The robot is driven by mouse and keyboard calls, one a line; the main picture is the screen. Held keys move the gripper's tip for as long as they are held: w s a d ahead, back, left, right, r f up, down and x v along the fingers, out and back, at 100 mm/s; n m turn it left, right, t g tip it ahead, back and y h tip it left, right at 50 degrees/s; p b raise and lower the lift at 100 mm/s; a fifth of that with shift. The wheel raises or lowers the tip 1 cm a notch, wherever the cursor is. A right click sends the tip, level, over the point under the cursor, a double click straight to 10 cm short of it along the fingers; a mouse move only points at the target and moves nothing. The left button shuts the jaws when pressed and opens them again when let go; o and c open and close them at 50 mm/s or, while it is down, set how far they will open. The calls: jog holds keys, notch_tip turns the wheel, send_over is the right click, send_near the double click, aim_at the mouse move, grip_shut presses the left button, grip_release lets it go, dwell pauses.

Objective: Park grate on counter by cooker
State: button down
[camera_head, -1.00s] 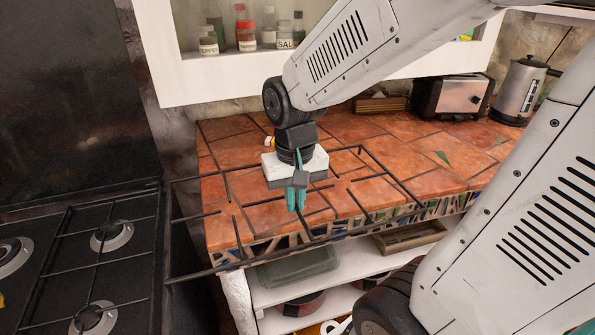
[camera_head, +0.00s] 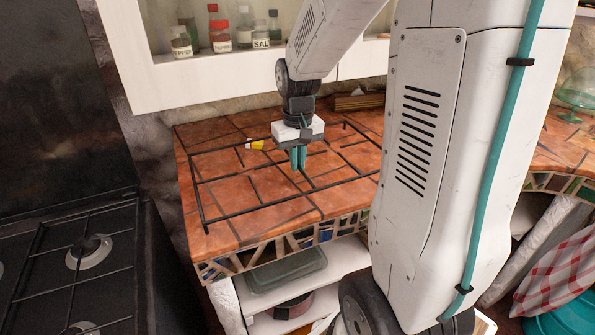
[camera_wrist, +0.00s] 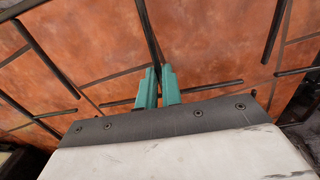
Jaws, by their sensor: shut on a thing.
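The grate (camera_head: 268,204) is a black rectangular wire frame with short inward bars. It lies roughly level over the orange-tiled counter (camera_head: 235,226), within its edges, to the right of the black cooker (camera_head: 45,265). I cannot tell whether it touches the tiles. My gripper (camera_head: 298,160) points down near the middle of the grate, its teal fingers shut on one of its bars. In the wrist view, the grate's bar (camera_wrist: 148,30) runs between the fingertips. My arm hides part of the counter to the right.
A small yellow-and-white item (camera_head: 257,145) lies on the counter behind the grate. A wooden box (camera_head: 358,101) stands by the back wall. A shelf with spice jars (camera_head: 220,36) hangs above. Open shelves below hold a glass dish (camera_head: 287,270). A red checked cloth (camera_head: 560,285) hangs at the right.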

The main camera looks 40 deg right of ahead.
jog(key=shift+f, duration=1.65)
jog(key=shift+f, duration=0.15)
jog(key=c, duration=1.6)
grip_release()
jog(key=shift+o, duration=0.2)
notch_tip(320, 180, up, 12)
jog(key=shift+s+r, duration=0.1)
jog(key=s+a+r+n, duration=0.1)
jog(key=s+a, duration=0.6)
jog(key=s, duration=0.2)
jog(key=s+a+r+n+t, duration=0.1)
jog(key=s+a+n, duration=0.1)
jog(key=s+a, duration=0.5)
jog(key=s, duration=0.3)
jog(key=shift+s+a+r, duration=0.2)
jog(key=shift+s+a, duration=0.05)
jog(key=shift+a, duration=0.05)
